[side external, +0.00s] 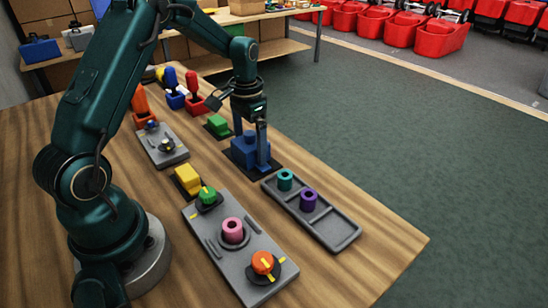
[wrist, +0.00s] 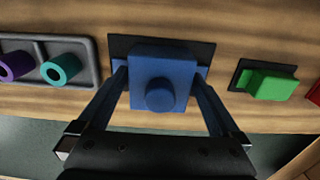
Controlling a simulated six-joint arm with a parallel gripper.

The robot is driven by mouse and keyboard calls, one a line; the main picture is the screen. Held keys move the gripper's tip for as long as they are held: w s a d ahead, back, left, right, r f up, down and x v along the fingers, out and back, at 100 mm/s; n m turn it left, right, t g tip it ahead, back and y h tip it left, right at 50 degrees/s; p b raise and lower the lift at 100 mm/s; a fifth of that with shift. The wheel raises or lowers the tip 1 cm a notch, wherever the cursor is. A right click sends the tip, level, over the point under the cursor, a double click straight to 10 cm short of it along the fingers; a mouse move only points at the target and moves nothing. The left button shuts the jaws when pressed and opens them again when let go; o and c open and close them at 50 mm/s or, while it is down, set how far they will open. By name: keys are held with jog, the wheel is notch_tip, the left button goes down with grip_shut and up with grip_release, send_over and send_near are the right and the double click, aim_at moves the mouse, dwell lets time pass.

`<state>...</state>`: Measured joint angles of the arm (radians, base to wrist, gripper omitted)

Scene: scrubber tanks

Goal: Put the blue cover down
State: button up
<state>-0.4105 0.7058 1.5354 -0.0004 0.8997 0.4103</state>
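The blue cover (side external: 243,152) is a blocky blue piece with a wider base and a round knob on top. It sits upright at the dark square pad (side external: 267,170); whether it rests fully on the pad I cannot tell. In the wrist view the cover (wrist: 164,75) is between my fingers, with pad (wrist: 120,47) showing around it. My gripper (side external: 255,150) points down at the cover, one finger on each side. The fingers (wrist: 162,85) lie close along the cover's sides; whether they press on it or stand slightly apart is unclear.
A grey tray (side external: 335,232) with a teal ring (side external: 285,179) and a purple ring (side external: 308,200) stands close by. A green block (side external: 217,125) on a dark pad is behind. A grey panel (side external: 272,288) with knobs and a yellow block (side external: 188,177) are nearer my base.

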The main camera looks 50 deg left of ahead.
aim_at(249, 132)
notch_tip(249, 132, up, 11)
jog(key=shift+f, duration=0.2)
jog(key=shift+d+r, duration=0.1)
jog(key=shift+r, duration=0.85)
jog(key=s+d+r+t, duration=0.2)
jog(key=s+d+r, duration=0.3)
jog(key=s+d, duration=0.15)
jog(key=s+d+f+t, duration=0.3)
jog(key=s+d, duration=0.4)
jog(key=s, duration=0.2)
jog(key=shift+s+f+t, duration=0.25)
jog(key=shift+s+t, duration=0.05)
jog(key=shift+s, duration=0.05)
